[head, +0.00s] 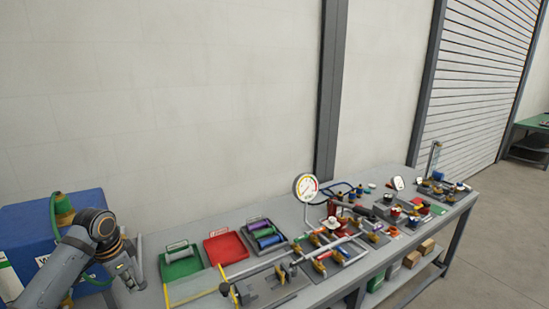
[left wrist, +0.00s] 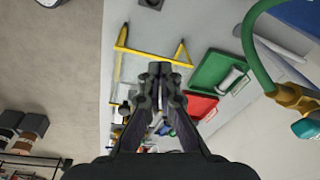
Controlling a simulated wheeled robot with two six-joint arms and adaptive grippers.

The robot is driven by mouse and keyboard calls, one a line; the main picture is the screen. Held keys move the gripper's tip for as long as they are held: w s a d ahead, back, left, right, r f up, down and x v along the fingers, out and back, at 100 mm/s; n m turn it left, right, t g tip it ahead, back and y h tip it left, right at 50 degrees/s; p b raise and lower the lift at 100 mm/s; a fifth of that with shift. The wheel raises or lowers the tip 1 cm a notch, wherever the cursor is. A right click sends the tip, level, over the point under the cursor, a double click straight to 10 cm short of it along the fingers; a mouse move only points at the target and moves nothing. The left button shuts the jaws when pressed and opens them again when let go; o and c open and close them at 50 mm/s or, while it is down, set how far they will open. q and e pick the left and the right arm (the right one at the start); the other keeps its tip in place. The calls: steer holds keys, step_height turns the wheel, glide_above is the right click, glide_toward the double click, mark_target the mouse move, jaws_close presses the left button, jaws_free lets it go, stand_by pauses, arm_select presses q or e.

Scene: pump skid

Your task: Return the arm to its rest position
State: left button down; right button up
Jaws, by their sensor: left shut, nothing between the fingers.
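My left arm comes in from the left in the head view, bent at a dark round joint in front of a blue box. My left gripper (head: 128,278) is low at the left end of the bench, small and partly hidden in that view. In the left wrist view the black fingers of the gripper (left wrist: 160,72) are together, with nothing between them. They point over the grey bench, between a yellow frame (left wrist: 150,52) and a green tray (left wrist: 209,72). My right gripper is in neither view.
The blue box (head: 28,232) and a green hose with a brass fitting (left wrist: 292,97) are close to the left arm. The green tray, a red tray (head: 222,249) and a dark tray of coloured cylinders stand along the bench. The wall behind is bare.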

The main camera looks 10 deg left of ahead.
arm_select(q)
steer(key=s+d+f, duration=0.3)
steer(key=d+f, duration=0.3)
steer(key=s+d+f, duration=0.4)
steer(key=d+f, duration=0.3)
steer(key=s+d+n+t+y, duration=0.1)
steer(key=s+d+n+t, duration=0.1)
steer(key=s+d+n, duration=0.75)
steer(key=s+a+f+m+g+b, duration=0.1)
steer(key=s+a+f+m+b, duration=0.15)
steer(key=f, duration=1.45)
steer(key=s+a+f+m+b, duration=0.1)
steer(key=s+a+f+b, duration=0.15)
steer(key=f, duration=1.45)
steer(key=s+f+g+b, duration=0.1)
steer(key=s+f+b, duration=0.1)
steer(key=s+f, duration=1.4)
steer(key=shift+s+a, duration=0.35)
steer(key=shift+s, duration=0.65)
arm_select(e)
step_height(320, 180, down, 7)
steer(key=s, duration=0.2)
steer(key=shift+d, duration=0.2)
